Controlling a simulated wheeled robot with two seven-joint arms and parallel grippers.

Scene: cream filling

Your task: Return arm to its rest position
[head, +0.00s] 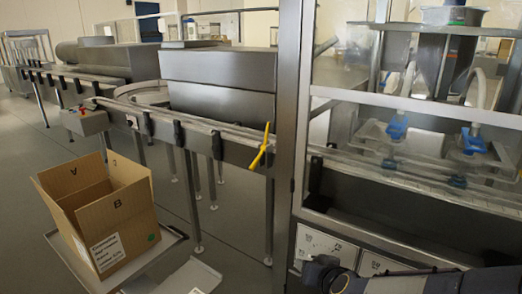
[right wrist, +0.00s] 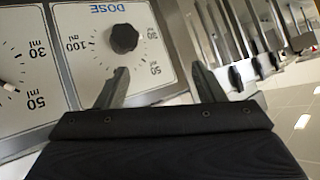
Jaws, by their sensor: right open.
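My right arm comes in at the lower right of the head view, with my right gripper (head: 318,268) at its end, in front of the control panel (head: 312,243) on the filling machine. In the right wrist view my right gripper (right wrist: 158,75) is open, with nothing between its two fingers. A black dose knob (right wrist: 124,38) on a white dial plate lies beyond the fingertips, nearer the left finger in that picture. The gap between fingers and knob is hard to judge. My left gripper is not in view.
An open cardboard box (head: 105,218) stands on a low tray at the left. A conveyor (head: 230,142) with a yellow lever (head: 261,148) runs behind. A steel post (head: 290,120) and the glazed filling machine stand close on the right. Open floor (head: 228,225) lies below the conveyor.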

